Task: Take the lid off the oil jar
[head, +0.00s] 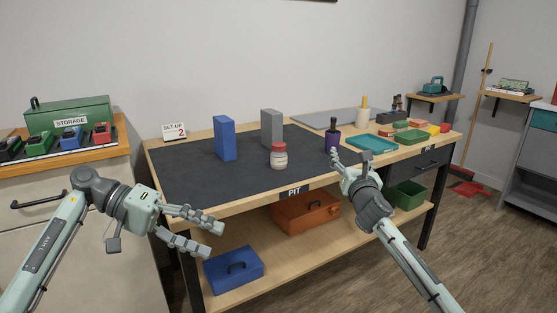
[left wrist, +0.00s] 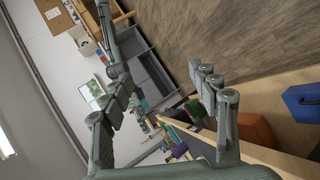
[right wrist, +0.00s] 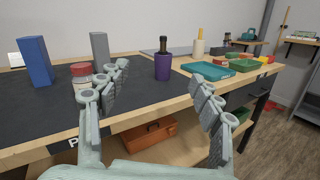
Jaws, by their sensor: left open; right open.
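The oil jar (head: 279,158), a small pale jar with a label, stands upright on the black mat near the front of the bench. Its red lid (head: 279,148) is on top. In the right wrist view the jar (right wrist: 81,84) and its lid (right wrist: 81,69) are partly behind my right gripper's finger. My left gripper (head: 216,238) is open and empty, in front of the bench at the left, well away from the jar. My right gripper (head: 343,158) is open and empty by the bench's front edge, right of the jar. The left wrist view does not show the jar.
A blue block (head: 225,138) and a grey block (head: 271,128) stand behind the jar. A purple cup (head: 332,143) holding a dark-handled tool and a teal tray (head: 371,143) are to the right. Toolboxes sit on the lower shelf (head: 250,262). The mat's left part (head: 185,175) is clear.

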